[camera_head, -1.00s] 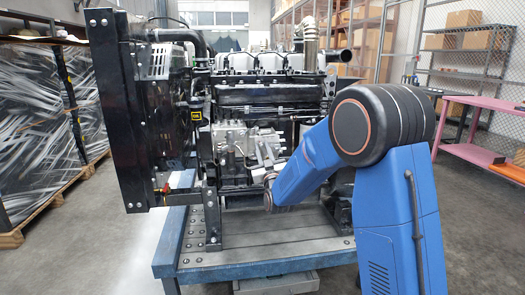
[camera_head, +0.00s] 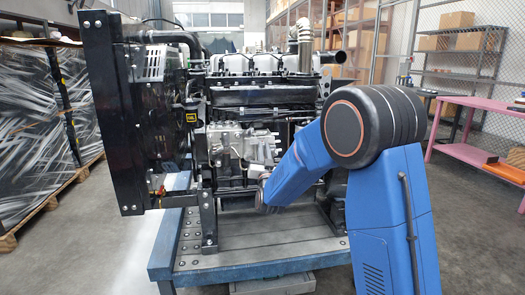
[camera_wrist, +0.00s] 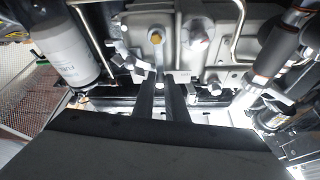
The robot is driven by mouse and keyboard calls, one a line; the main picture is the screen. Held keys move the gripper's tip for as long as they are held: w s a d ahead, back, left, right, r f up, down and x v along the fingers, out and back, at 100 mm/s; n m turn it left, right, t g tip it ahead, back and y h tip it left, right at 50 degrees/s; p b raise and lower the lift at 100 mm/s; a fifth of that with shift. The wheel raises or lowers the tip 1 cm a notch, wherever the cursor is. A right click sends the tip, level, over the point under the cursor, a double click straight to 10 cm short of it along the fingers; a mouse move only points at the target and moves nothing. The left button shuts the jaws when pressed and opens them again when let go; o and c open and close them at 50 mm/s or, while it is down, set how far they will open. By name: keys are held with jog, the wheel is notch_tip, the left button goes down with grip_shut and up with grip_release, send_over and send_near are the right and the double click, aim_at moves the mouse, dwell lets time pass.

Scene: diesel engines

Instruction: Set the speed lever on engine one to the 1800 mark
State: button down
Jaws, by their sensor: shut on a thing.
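The engine (camera_head: 265,97) stands on a blue-edged metal stand (camera_head: 250,251), with its fuel pump block (camera_head: 235,143) facing me. In the wrist view, the speed lever (camera_wrist: 159,62) hangs as a narrow pale bar below a yellow-capped bolt (camera_wrist: 156,38) on the grey pump housing (camera_wrist: 205,42). My gripper (camera_wrist: 161,86) has its two dark fingers on either side of the lever's lower end, shut on it. In the head view, my blue arm hides most of the gripper and lever. No 1800 mark is readable in either view.
In the wrist view, a white fuel filter (camera_wrist: 72,58) is left of the fingers and dark cylindrical parts (camera_wrist: 275,50) are close on the right. The radiator (camera_head: 110,110) stands left on the stand.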

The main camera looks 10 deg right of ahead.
jog(key=c, duration=1.8)
grip_release()
jog(key=shift+a+n, duration=0.1)
jog(key=shift+n, duration=0.3)
jog(key=n+y, duration=0.1)
jog(key=n, duration=0.1)
jog(key=a+n+y, duration=0.1)
jog(key=n+y, duration=0.1)
jog(key=n, duration=0.1)
jog(key=shift+a+f+n+y, duration=0.25)
jog(key=shift+a+n+y, duration=0.05)
jog(key=shift+a, duration=0.05)
jog(key=s+d+f+g, duration=0.2)
jog(key=s+g, duration=0.1)
jog(key=s, duration=0.7)
jog(key=s+d+f+g, duration=0.3)
jog(key=s, duration=0.6)
jog(key=s+d+f+m+g, duration=0.1)
jog(key=s+d+f+g, duration=0.2)
jog(key=s, duration=0.7)
jog(key=shift+s+f+g, duration=0.15)
jog(key=shift+s+g, duration=0.15)
jog(key=shift+g, duration=0.3)
